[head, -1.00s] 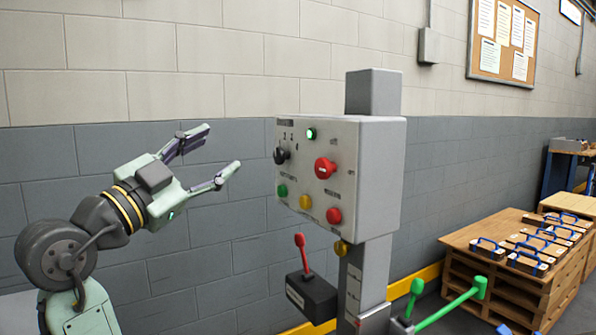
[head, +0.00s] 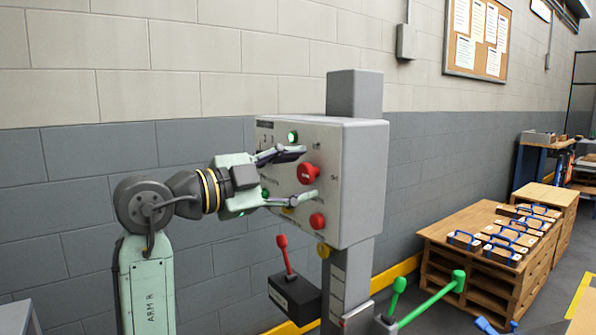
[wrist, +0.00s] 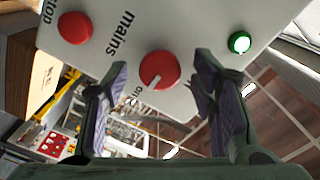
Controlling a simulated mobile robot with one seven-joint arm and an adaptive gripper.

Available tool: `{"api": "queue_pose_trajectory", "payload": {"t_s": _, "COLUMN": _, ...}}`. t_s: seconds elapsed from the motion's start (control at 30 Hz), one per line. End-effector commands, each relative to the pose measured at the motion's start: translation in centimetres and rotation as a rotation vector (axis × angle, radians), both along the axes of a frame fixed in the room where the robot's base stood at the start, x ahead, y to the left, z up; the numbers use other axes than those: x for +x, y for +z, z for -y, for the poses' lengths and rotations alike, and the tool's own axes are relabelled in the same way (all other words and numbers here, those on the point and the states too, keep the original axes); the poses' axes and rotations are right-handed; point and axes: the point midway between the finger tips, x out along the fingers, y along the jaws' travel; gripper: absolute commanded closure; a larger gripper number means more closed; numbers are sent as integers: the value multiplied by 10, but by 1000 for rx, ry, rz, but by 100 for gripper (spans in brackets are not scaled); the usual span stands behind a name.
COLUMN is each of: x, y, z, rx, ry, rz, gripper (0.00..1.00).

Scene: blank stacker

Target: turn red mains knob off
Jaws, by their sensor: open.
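The red mains knob (head: 308,173) sits on the front face of the grey control box (head: 345,170). In the wrist view the knob (wrist: 159,70) lies between my two fingers, beside the printed words "mains" and "on", with a white mark on its lower left. My gripper (head: 298,175) is open, its fingers pointing at the panel, one above and one below the knob. In the wrist view my gripper (wrist: 158,75) has a gap on each side of the knob. I cannot tell whether the fingertips touch the panel.
A red stop button (wrist: 75,28) and a lit green lamp (wrist: 239,42) flank the knob; the lamp also shows in the head view (head: 292,137). Below the box are a red-handled lever (head: 283,243) and a green lever (head: 458,280). Pallets (head: 470,265) stand at the right.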

Motion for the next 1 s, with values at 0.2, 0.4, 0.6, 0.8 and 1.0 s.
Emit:
{"api": "queue_pose_trajectory", "payload": {"t_s": 0.2, "x": 4, "y": 0, "z": 5, "rx": -1, "ry": 1, "rz": 0, "gripper": 47}}
{"api": "queue_pose_trajectory", "payload": {"t_s": 0.4, "x": 4, "y": 0, "z": 5, "rx": -1, "ry": 1, "rz": 1, "gripper": 50}}
{"api": "queue_pose_trajectory", "payload": {"t_s": 0.6, "x": 4, "y": 0, "z": 5, "rx": -1, "ry": 1, "rz": 0, "gripper": 63}}
{"api": "queue_pose_trajectory", "payload": {"t_s": 0.8, "x": 4, "y": 0, "z": 5, "rx": -2, "ry": 1, "rz": 0, "gripper": 77}}
{"api": "queue_pose_trajectory", "payload": {"t_s": 1.0, "x": 4, "y": 0, "z": 5, "rx": -2, "ry": 1, "rz": 0, "gripper": 90}}
